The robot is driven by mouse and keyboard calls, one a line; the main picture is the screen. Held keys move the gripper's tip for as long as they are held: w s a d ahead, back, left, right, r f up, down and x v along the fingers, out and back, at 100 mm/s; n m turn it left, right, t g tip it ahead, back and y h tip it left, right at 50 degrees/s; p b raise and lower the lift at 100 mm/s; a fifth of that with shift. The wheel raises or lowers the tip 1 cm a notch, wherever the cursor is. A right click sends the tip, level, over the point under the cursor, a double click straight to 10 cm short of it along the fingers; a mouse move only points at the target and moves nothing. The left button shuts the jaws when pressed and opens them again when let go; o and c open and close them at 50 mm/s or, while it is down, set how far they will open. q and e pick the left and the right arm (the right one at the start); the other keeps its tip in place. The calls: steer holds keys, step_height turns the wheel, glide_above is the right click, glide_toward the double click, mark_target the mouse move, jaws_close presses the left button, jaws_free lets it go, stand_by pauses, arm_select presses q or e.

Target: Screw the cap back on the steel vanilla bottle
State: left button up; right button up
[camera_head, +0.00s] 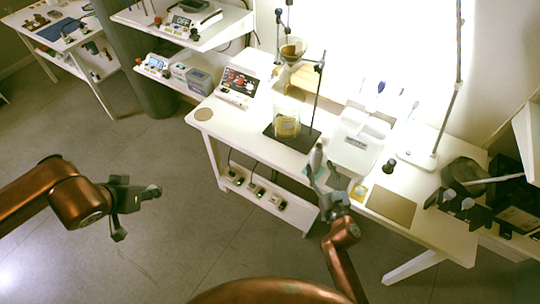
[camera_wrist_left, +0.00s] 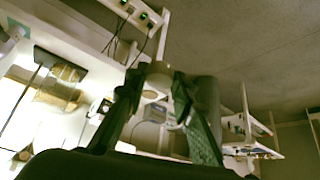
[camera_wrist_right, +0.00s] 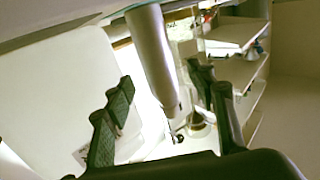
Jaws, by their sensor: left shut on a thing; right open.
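The steel bottle (camera_head: 316,158) stands near the front edge of the white table. In the right wrist view it is a grey cylinder (camera_wrist_right: 153,55) between the fingers. My right gripper (camera_head: 321,178) is open around or just in front of it; I cannot tell whether the fingers touch it. My left gripper (camera_head: 138,208) hangs over the floor at the left, away from the table. In the left wrist view it is shut on a small pale thing, apparently the cap (camera_wrist_left: 160,69), partly hidden by the fingers.
A white machine (camera_head: 358,137) stands right of the bottle. A stand with a funnel (camera_head: 291,50) and a beaker of yellow liquid (camera_head: 286,125) is behind left. A dark knob (camera_head: 389,166) and a brown mat (camera_head: 391,205) lie to the right. The front left tabletop is mostly clear.

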mark_target(318, 163)
arm_select(q)
steer(key=shift+w+f+b, duration=0.15)
steer(key=shift+f+b, duration=0.5)
steer(key=shift+f, duration=0.25)
arm_select(e)
steer(key=w, duration=0.4)
steer(key=shift+w+a+f, duration=0.2)
steer(key=shift+a, duration=0.2)
steer(key=shift+w, duration=0.35)
steer(key=shift+r, duration=0.1)
steer(key=shift+c, duration=0.4)
jaws_close()
